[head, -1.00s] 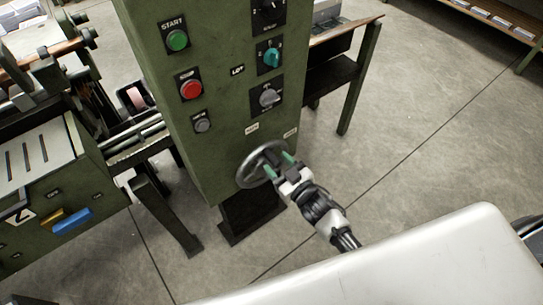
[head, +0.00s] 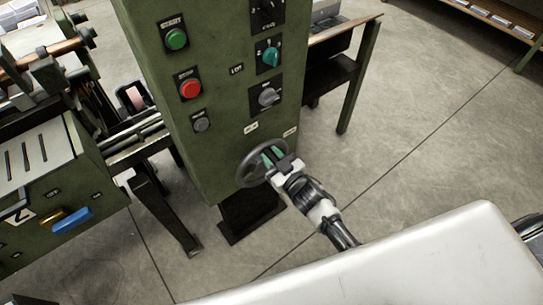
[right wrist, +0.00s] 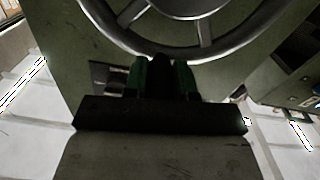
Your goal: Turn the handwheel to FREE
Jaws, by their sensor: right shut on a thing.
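The handwheel (head: 241,172) is a round grey wheel with spokes, low on the front of the green control cabinet. Two small pale labels (head: 251,128) and (head: 290,132) sit above it, too small to read. My right gripper (head: 272,157) is at the upper right part of the wheel. The right wrist view shows its green fingers (right wrist: 161,78) shut on a dark part of the handwheel (right wrist: 207,55), just below the rim, likely its handle. The fingers hide much of that part. My left gripper is not in view.
The green cabinet (head: 210,75) carries a green button (head: 176,39), a red button (head: 190,88) and rotary knobs above the wheel. Machinery (head: 50,170) stands at the left. A pale smooth surface (head: 400,265) fills the lower right.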

